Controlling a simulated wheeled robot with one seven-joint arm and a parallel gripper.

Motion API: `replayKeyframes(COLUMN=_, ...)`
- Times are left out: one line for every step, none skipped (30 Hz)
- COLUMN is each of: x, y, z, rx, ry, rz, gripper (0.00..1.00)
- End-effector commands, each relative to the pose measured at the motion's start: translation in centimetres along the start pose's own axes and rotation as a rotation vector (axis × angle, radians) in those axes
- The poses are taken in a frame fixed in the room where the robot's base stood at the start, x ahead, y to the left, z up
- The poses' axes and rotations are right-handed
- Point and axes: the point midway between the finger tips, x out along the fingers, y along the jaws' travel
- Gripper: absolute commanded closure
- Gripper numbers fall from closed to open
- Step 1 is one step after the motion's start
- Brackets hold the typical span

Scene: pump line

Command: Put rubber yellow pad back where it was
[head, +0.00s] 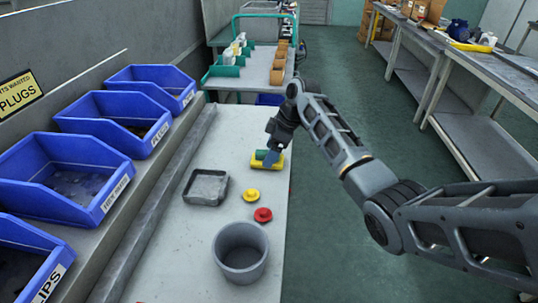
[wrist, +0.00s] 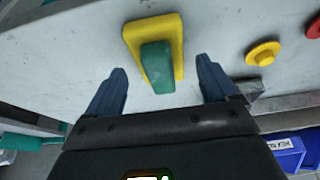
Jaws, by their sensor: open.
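A yellow block-like piece (head: 278,163) lies near the right edge of the grey bench, and a green block (wrist: 157,68) sits against or on it. In the wrist view the yellow piece (wrist: 134,38) shows as a rim around the green block. I cannot tell whether this piece or the small round yellow disc (head: 250,194) is the pad; the disc also shows in the wrist view (wrist: 263,53). My gripper (wrist: 160,68) is open, its blue fingers either side of the green block with gaps visible; it holds nothing. It also shows over the block in the head view (head: 271,153).
A red disc (head: 263,214), a shallow grey tray (head: 223,190) and a grey round tub (head: 240,277) stand on the bench. Blue bins (head: 75,205) line the left side. Bare bench lies left of the tub and behind the tray.

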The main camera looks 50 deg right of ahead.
Motion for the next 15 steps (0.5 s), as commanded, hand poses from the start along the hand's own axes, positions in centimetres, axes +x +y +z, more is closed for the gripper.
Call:
replayKeyframes(x=-1.1, y=0.1, z=0.0, rx=0.0, ry=0.002, rz=0.004, gripper=0.14)
replayKeyframes(x=-1.7, y=0.1, z=0.0, rx=0.0, ry=0.002, rz=0.004, gripper=0.14)
replayKeyframes(x=-2.5, y=0.1, z=0.0, rx=0.0, ry=0.003, rz=0.005, gripper=0.14)
replayKeyframes(x=-3.2, y=0.1, z=0.0, rx=-0.001, ry=0.002, rz=0.004, gripper=0.14)
replayKeyframes(x=-3.8, y=0.1, z=0.0, rx=-0.001, ry=0.002, rz=0.004, gripper=0.14)
replayKeyframes(x=-4.7, y=0.1, z=0.0, rx=-0.001, ry=0.002, rz=0.005, gripper=0.14)
replayKeyframes(x=-5.2, y=0.1, z=0.0, rx=-0.001, ry=0.002, rz=0.004, gripper=0.14)
replayKeyframes(x=-5.8, y=0.1, z=-0.1, rx=-0.001, ry=0.002, rz=0.004, gripper=0.14)
replayKeyframes(x=-6.6, y=0.1, z=0.0, rx=0.0, ry=0.002, rz=0.004, gripper=0.14)
replayKeyframes(x=-7.1, y=0.1, z=0.0, rx=0.0, ry=0.002, rz=0.004, gripper=0.14)
replayKeyframes(x=-7.6, y=0.1, z=0.0, rx=0.0, ry=0.002, rz=0.004, gripper=0.14)
replayKeyframes(x=-8.1, y=0.1, z=0.0, rx=0.0, ry=0.002, rz=0.002, gripper=0.14)
replayKeyframes(x=-8.4, y=0.1, z=0.0, rx=0.0, ry=0.002, rz=0.002, gripper=0.14)
replayKeyframes(x=-8.8, y=0.0, z=0.0, rx=0.0, ry=0.001, rz=0.001, gripper=0.14)
replayKeyframes(x=-9.1, y=0.0, z=0.0, rx=-0.001, ry=0.001, rz=0.001, gripper=0.14)
